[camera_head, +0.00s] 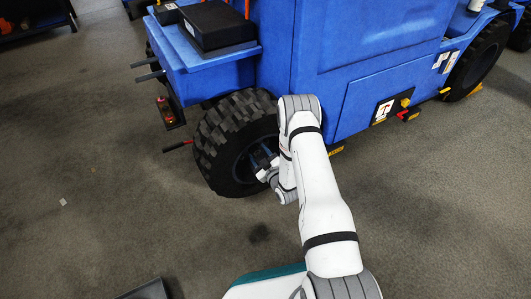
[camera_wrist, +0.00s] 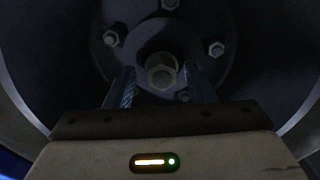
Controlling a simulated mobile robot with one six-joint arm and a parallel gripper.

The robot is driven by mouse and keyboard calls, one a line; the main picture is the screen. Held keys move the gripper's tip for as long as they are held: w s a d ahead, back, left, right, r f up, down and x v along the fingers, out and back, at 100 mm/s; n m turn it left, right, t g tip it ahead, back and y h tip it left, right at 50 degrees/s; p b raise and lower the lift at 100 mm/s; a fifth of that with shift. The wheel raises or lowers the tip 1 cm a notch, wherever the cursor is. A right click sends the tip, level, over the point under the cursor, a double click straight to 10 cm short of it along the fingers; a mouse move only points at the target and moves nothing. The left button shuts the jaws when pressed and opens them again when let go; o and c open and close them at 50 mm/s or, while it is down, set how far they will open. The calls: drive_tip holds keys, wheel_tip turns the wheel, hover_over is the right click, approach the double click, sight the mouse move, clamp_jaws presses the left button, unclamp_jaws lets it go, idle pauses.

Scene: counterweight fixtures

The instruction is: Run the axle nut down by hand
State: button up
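The axle nut (camera_wrist: 161,76) is a grey hex nut at the centre of the round dark hub (camera_wrist: 135,45) in the wrist view. My gripper (camera_wrist: 160,70) is open, with one finger left and one right of the nut in the picture. Dark gaps show between the fingers and the nut. I cannot tell how far away the nut is in depth. In the head view my gripper (camera_head: 265,168) is at the middle of the wheel (camera_head: 222,145) on the blue vehicle. My arm hides part of the wheel there, and the nut cannot be made out.
Several smaller hex nuts (camera_wrist: 216,49) ring the hub, and the wheel rim (camera_wrist: 232,75) surrounds it. The blue vehicle body (camera_head: 365,45) rises behind my arm.

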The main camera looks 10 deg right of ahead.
drive_tip(key=p+v, duration=0.3)
drive_tip(key=v, duration=0.4)
drive_tip(key=shift+s, duration=0.4)
